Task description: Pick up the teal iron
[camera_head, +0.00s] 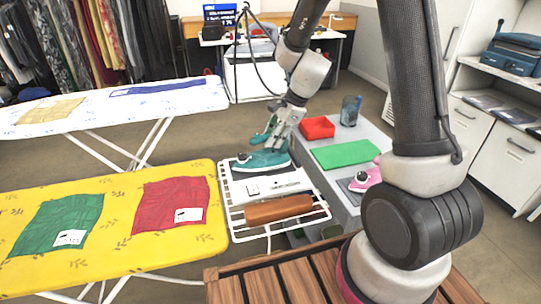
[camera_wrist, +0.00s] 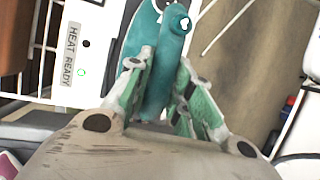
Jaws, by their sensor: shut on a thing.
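The teal iron (camera_head: 262,160) stands at the far end of the white wire rack beside the yellow ironing board. My gripper (camera_head: 280,133) comes down on it from above and is shut on its handle. In the wrist view the iron's teal handle (camera_wrist: 164,75) lies between the two fingers of my gripper (camera_wrist: 160,85). The iron's sole is partly hidden, and I cannot tell whether it still touches the rest under it. A white plate marked "HEAT READY" (camera_wrist: 72,58) shows beside the iron in the wrist view.
The white wire rack (camera_head: 236,222) also holds a brown roll (camera_head: 278,209). The yellow ironing board (camera_head: 120,217) with folded cloths is at left.

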